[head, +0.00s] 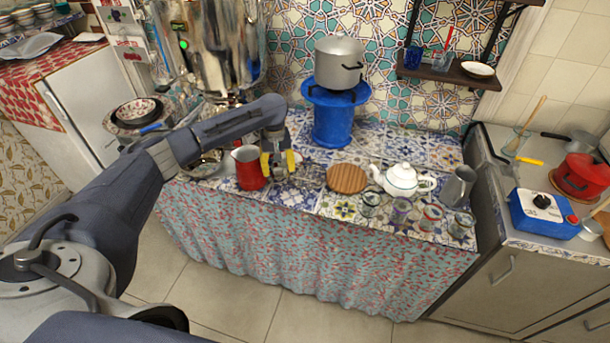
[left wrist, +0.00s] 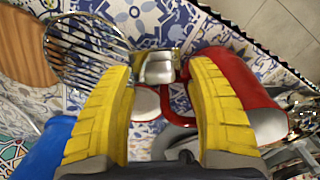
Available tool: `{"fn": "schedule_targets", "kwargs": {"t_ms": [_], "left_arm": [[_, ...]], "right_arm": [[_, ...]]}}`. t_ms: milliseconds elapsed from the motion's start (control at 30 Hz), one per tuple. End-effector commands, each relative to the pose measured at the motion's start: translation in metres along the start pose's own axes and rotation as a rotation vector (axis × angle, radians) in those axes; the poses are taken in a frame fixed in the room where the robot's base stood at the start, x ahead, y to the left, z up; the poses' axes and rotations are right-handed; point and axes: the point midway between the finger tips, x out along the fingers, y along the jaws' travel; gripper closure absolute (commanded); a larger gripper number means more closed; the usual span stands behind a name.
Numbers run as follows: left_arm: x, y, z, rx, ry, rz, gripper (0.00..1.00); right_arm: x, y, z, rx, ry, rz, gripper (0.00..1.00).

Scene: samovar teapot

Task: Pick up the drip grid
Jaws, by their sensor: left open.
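The drip grid (head: 308,176) is a round rack of thin metal bars lying on the tiled counter, left of the round wooden board. In the left wrist view the grid (left wrist: 84,50) is at the upper left, partly hidden by one finger. My left gripper (head: 278,164) is over the counter between the red jug and the grid, its yellow fingers apart. In the left wrist view the gripper (left wrist: 165,85) is open, with a small shiny metal piece (left wrist: 159,67) showing between the fingertips. I cannot tell whether this piece belongs to the grid.
The red jug (head: 249,170) stands close to the left of my gripper. The wooden board (head: 346,178) lies right of the grid, with a white teapot (head: 400,180) beyond it. A blue stand (head: 333,125) holds a pot behind. The samovar (head: 215,45) is at the back left.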

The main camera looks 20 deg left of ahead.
Motion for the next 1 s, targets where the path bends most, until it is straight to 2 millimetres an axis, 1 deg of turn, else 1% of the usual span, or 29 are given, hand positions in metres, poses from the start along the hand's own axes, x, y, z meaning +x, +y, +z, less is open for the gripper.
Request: {"fn": "schedule_targets", "kwargs": {"t_ms": [133, 433, 900, 1000], "left_arm": [[0.0078, -0.0003, -0.0006, 0.0, 0.001, 0.0, 0.44], [0.0089, -0.0002, -0.0005, 0.001, 0.001, 0.0, 0.44], [0.0089, -0.0002, -0.0004, 0.001, 0.001, 0.0, 0.99], [0.0089, -0.0002, -0.0004, 0.001, 0.001, 0.0, 1.0]], "right_arm": [[0.0, 0.0, 0.0001, 0.0, 0.0, 0.0, 0.56], [0.0, -0.0001, 0.0002, 0.0, 0.0, 0.0, 0.56], [0.0, -0.0001, 0.0002, 0.0, 0.0, 0.0, 0.56], [0.0, -0.0001, 0.0002, 0.0, 0.0, 0.0, 0.56]]}}
